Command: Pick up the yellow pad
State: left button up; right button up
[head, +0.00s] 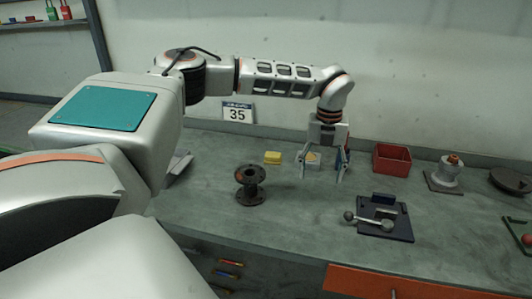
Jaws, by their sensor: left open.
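A small yellow pad (272,157) lies on the grey bench top, near the back. My left gripper (320,176) is to the right of the pad and apart from it, pointing down with its two fingers spread. A light grey block with a yellowish patch (312,162) shows between and behind these fingers. I cannot tell whether the fingers touch it, but they are not closed on it. My right gripper is out of view.
A dark flanged spool (250,185) stands in front of the pad. Right of my gripper are a red bin (392,159), a dark fixture with a ball-ended lever (378,219) and a grey valve part (446,174). A sign reading 35 (238,113) is behind.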

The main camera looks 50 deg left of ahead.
aim_at(271, 158)
jog(key=i+j, duration=0.1)
jog(key=j, duration=0.5)
jog(key=i+j, duration=0.1)
jog(key=j, duration=0.55)
